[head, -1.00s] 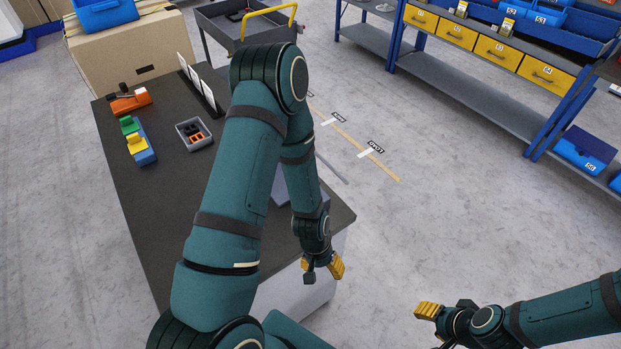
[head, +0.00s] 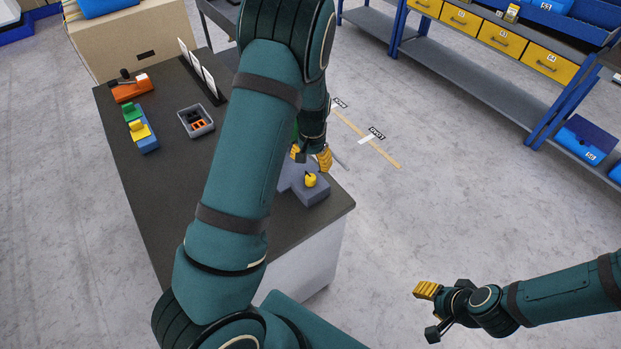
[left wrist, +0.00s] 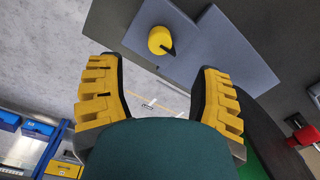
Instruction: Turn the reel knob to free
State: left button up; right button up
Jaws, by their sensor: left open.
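A round yellow knob (head: 310,181) with a dark pointer sits on a grey-blue block (head: 314,197) near the table's front right corner. In the left wrist view the knob (left wrist: 161,40) is at the upper middle, its pointer towards lower right. No readable marking shows around it. My left gripper (head: 311,155) is open, just behind the knob in the head view. In the left wrist view its fingers (left wrist: 160,98) are spread wide, with the knob beyond them, untouched. My right gripper (head: 430,308) is off the table at lower right; its finger opening is unclear.
The dark table (head: 170,205) carries a grey bin (head: 196,122), a blue block with green and yellow parts (head: 143,132), an orange device (head: 131,88) and upright white cards (head: 200,70). Shelving (head: 480,80) stands at the back right.

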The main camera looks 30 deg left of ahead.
aim_at(311, 177)
pick_arm(q)
notch_tip(311, 177, down, 9)
jog(key=shift+a+r, duration=0.15)
jog(key=shift+r, duration=0.05)
dwell(0.3)
grip_shut()
